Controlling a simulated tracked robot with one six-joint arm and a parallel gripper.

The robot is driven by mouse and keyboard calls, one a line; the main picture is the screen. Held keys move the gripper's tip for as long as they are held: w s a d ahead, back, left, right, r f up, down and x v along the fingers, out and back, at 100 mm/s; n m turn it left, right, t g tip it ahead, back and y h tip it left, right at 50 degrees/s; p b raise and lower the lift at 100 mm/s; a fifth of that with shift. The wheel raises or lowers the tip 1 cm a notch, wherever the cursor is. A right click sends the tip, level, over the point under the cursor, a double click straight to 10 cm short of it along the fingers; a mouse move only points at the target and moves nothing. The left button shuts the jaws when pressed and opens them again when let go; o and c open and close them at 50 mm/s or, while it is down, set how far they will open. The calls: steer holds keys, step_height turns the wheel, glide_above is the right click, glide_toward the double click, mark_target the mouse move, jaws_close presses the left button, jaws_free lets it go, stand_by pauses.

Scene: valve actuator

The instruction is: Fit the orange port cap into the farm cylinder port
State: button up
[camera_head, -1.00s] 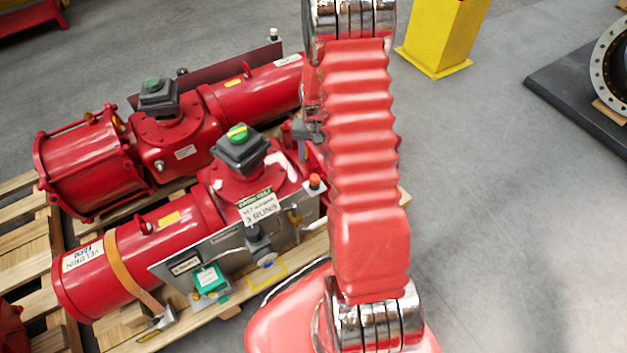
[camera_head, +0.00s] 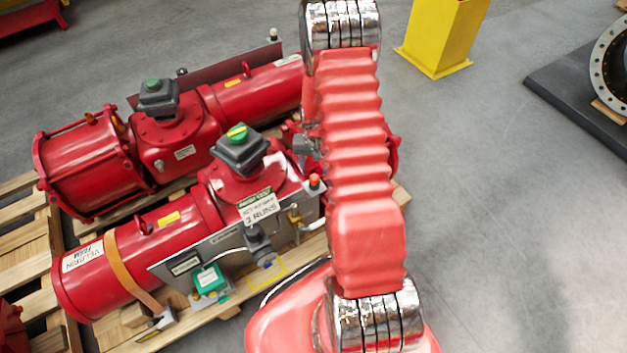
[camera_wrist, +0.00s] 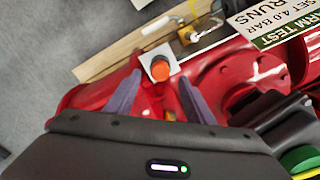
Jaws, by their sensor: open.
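The orange port cap (camera_head: 315,181) sits upright at the right end of the grey panel on the near red actuator. In the wrist view the orange cap (camera_wrist: 160,70) shows as a round top on a small white plate. My gripper (camera_wrist: 160,82) is open, with one dark finger on each side of the cap in that picture. I cannot tell how far the fingertips are above it, and no contact is clear. In the head view my arm hides most of the gripper. I cannot make out the farm cylinder port; my arm covers the actuator's right end.
A placard (camera_head: 258,206) stands beside the near actuator's green-topped indicator (camera_head: 238,133). A brass fitting (camera_head: 295,216) is close to the cap. A second red actuator (camera_head: 180,135) lies behind. A yellow post (camera_head: 443,38) stands at the back.

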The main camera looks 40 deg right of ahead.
mark_target(314, 177)
steer(key=shift+a+f, duration=0.1)
steer(key=shift+f, duration=1.95)
steer(key=shift+c, duration=0.5)
steer(key=c, duration=1)
steer(key=shift+r, duration=0.1)
steer(key=shift+s+r, duration=0.1)
steer(key=shift+r, duration=4.85)
steer(key=w+a+r+n, duration=0.2)
steer(key=a+r, duration=0.4)
steer(key=a, duration=0.1)
steer(key=w+a+r+n, duration=0.3)
steer(key=a+r, duration=0.4)
steer(key=a, duration=0.1)
steer(key=w+a+r+n, duration=0.2)
steer(key=a+r, duration=0.5)
steer(key=a, duration=0.1)
steer(key=shift+w+a+r+n, duration=0.15)
steer(key=shift+w+a+n, duration=0.15)
steer(key=shift+n, duration=0.1)
